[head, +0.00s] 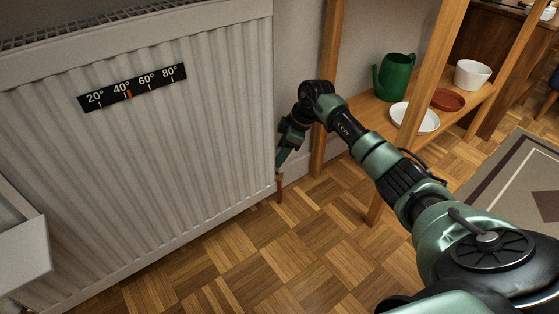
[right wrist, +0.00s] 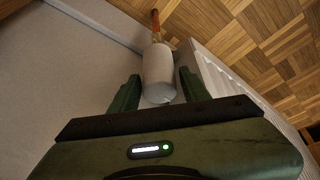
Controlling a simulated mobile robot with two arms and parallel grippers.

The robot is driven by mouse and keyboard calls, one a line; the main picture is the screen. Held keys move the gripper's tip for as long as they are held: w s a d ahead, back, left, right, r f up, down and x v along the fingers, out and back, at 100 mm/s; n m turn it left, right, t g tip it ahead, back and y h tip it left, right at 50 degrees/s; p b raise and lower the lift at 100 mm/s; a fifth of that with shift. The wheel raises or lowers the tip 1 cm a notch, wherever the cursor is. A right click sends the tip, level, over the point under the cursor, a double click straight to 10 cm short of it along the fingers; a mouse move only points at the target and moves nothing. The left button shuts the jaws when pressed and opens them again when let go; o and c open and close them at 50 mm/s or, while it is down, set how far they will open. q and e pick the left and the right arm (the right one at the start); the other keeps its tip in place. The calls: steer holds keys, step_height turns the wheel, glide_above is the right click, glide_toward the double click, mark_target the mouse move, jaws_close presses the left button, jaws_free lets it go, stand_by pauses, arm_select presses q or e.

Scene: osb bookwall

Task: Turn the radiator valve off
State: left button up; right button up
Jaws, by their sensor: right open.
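The white radiator (head: 150,130) fills the left of the head view. The radiator valve's white cylindrical head (right wrist: 158,75) shows in the right wrist view, with a copper-coloured pipe (right wrist: 155,25) beyond it. In the head view the pipe (head: 279,190) shows at the radiator's lower right corner, and the valve head is hidden behind my gripper. My right gripper (head: 281,158) is open there. In the right wrist view its two green fingers (right wrist: 160,88) stand on either side of the valve head's near end, with a gap on each side. My left gripper is out of view.
A wooden shelf unit (head: 331,80) stands close to the right of my right gripper. It holds a green watering can (head: 395,76), a white plate (head: 414,117), a reddish dish (head: 447,99) and a white pot (head: 472,75). A temperature strip (head: 133,88) is on the radiator. Parquet floor (head: 250,260) is clear.

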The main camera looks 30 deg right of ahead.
steer(key=shift+w+a+f, duration=0.1)
steer(key=shift+f, duration=0.3)
